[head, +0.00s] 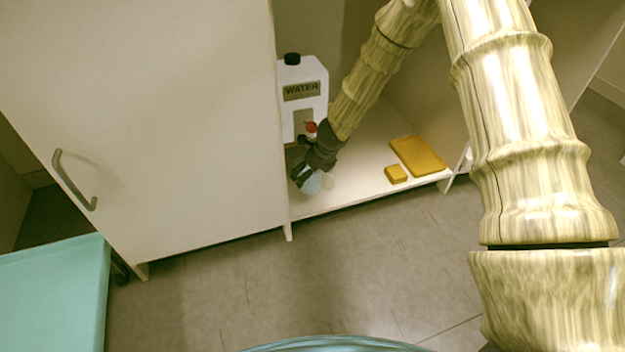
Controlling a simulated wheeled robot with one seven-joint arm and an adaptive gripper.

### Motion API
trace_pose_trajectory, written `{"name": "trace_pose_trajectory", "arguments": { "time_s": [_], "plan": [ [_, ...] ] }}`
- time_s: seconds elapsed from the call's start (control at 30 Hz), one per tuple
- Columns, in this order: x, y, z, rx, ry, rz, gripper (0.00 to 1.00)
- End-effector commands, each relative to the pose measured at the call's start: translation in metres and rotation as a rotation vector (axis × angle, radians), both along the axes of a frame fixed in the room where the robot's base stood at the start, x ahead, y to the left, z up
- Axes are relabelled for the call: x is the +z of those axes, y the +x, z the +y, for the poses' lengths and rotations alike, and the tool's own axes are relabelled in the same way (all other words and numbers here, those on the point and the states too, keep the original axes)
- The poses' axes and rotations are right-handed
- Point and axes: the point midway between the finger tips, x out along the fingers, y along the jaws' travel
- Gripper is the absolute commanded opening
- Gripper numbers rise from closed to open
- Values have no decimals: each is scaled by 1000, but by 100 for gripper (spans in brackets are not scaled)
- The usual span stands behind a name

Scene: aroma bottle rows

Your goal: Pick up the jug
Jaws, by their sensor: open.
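The jug (291,75) is a white container with a black cap and a WATER label. It stands upright on the cabinet's bottom shelf, close to the left side panel. My gripper (301,178) is dark and open, low in front of the jug and near the shelf's front edge. My gripper and wrist hide part of the jug's lower front. I cannot tell whether the fingers touch anything.
A pale blue object (312,185) shows by the fingers, and a small red-topped item (310,127) is in front of the jug. A yellow board (418,156) and small yellow block (396,174) lie right. The white cabinet door (170,110) and teal surface (50,295) are left.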

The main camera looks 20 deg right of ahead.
Motion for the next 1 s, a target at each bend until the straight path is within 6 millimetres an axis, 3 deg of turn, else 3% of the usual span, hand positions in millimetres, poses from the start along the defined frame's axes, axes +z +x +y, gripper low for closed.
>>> {"name": "trace_pose_trajectory", "arguments": {
  "time_s": [0.1,0.5,0.77,1.0],
  "plan": [
    [0,0,0,0,0,0,100],
    [1,0,0,0,0,-1,31],
    [3,0,0,-1,1,-1,31],
    [20,0,0,-1,1,-1,31]
  ]
}}
